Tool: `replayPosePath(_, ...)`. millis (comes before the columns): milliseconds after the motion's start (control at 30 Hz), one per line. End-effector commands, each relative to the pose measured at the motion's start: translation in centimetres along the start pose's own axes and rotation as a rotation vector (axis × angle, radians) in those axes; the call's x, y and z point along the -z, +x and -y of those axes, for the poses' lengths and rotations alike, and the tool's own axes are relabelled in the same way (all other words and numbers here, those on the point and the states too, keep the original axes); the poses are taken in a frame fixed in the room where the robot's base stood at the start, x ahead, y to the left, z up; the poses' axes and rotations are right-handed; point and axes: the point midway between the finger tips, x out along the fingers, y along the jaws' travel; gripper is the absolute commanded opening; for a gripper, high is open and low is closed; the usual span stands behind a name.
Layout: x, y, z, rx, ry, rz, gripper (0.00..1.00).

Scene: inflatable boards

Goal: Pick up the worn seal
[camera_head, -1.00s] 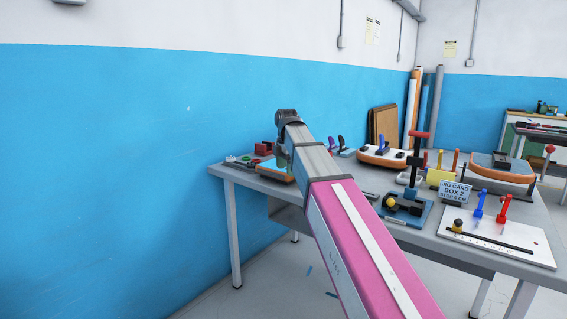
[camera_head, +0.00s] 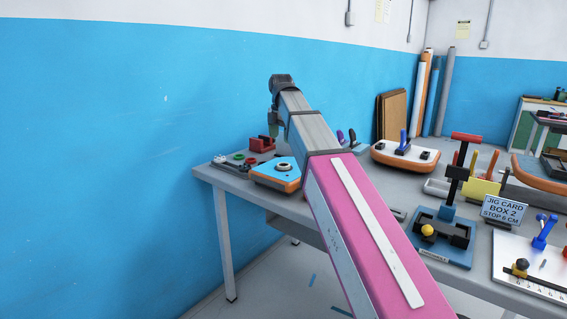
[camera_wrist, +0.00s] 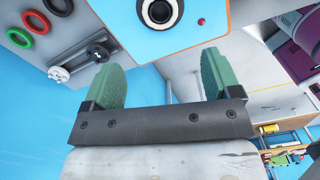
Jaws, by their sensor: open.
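A blue-topped board with an orange edge (camera_head: 275,176) lies at the table's left end. A round black-and-white valve (camera_head: 284,166) sits on it; the valve also shows at the top of the wrist view (camera_wrist: 160,12), with a small red dot beside it. A grey tray left of the board holds a red ring (camera_wrist: 37,21), a green ring (camera_wrist: 19,37) and a black ring (camera_wrist: 98,50). I cannot tell which part is the worn seal. My gripper (camera_wrist: 163,68) is open and empty, its green fingers apart below the valve in the wrist view.
A red block (camera_head: 263,144) stands behind the tray. A white-topped orange board (camera_head: 405,157), a blue-based clamp fixture (camera_head: 443,235) and a jig card sign (camera_head: 504,210) stand farther right. A blue wall (camera_head: 100,150) runs close behind the table's left end.

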Motion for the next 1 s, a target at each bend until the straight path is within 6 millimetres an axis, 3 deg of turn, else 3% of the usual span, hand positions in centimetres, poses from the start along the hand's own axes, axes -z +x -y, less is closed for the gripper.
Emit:
replayPosePath(400,0.0,4.9,0.1,0.001,0.001,-0.001,0.83)
replayPosePath(667,-0.1,6.5,0.2,0.001,0.001,0.000,0.83)
replayPosePath(1000,-0.2,10.5,0.3,0.000,0.000,0.000,0.83)
